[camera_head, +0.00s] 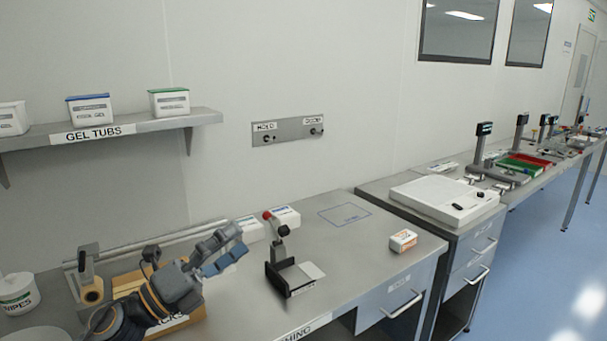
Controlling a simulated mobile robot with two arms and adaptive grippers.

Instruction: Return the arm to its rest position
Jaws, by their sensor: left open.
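My left arm comes in from the lower left, over a cardboard box (128,284) on the steel bench (347,251). My left gripper (236,254) is open, with its fingers pointing right and up above the bench. I see nothing between its fingers. It is left of a small black stand (283,278) with a red-topped post, and apart from it as far as I can tell. My right gripper is not in view.
A white and orange box (403,240) lies near the bench's right end. White boxes (286,217) stand along the back. A wipes tub (18,293) is at the left. A shelf (150,124) with gel tubs hangs above. The outlined bench area (344,214) is clear.

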